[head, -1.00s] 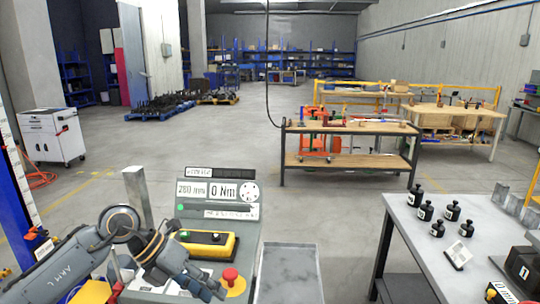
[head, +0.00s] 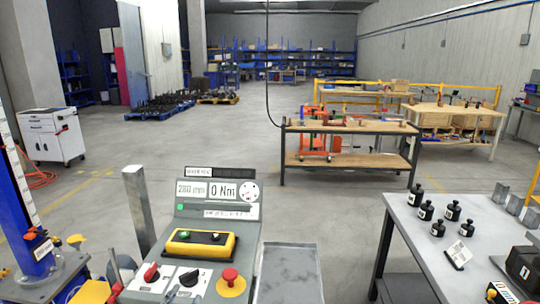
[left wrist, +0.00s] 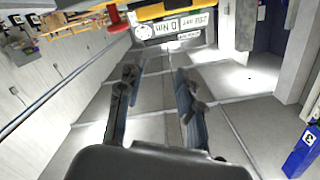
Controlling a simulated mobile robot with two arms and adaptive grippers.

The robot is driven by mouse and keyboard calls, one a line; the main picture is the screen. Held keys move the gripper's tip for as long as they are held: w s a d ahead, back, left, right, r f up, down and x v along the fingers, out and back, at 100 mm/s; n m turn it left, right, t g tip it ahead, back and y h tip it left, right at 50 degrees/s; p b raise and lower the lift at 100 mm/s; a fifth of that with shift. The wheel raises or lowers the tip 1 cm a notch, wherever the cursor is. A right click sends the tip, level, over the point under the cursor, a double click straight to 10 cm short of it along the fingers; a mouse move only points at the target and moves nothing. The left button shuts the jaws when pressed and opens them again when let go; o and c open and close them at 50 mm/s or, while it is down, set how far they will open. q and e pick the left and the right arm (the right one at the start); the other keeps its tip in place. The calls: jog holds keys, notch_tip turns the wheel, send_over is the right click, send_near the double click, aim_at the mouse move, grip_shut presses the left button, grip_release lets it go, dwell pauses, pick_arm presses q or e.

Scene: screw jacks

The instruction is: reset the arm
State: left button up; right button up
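My left gripper (left wrist: 158,80) shows in the left wrist view with its two dark fingers spread apart and nothing between them. In the head view only a small grey-blue part of my left arm seems to show at the lower left, beside the console. The grey control console (head: 217,212) stands at centre left with a display reading 0 Nm (head: 223,190). The console appears upside down in the left wrist view (left wrist: 172,28). My right gripper is not visible.
A square metal post (head: 138,205) rises left of the console. A blue column with a scale (head: 17,215) stands at the far left. A grey tray (head: 288,272) is right of the console. A table (head: 400,222) at the right carries several black weights (head: 425,210).

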pick_arm(q)
jog(key=s+a+f+n+g, duration=0.1)
jog(key=s+f+n+g, duration=0.1)
jog(key=s+f+g, duration=0.75)
jog(key=s+a+f+n+g, duration=0.2)
jog(key=s+f+g, duration=0.2)
jog(key=s+f, duration=0.95)
jog(key=s+f+g, duration=0.1)
jog(key=s+f, duration=0.1)
jog(key=f, duration=0.9)
jog(key=s+f, duration=0.2)
jog(key=f, duration=1)
jog(key=s+a+f+g, duration=0.1)
jog(key=s+a+f, duration=0.1)
jog(key=s+f, duration=1.4)
jog(key=shift+s+a+y, duration=0.3)
jog(key=shift+s+y, duration=0.1)
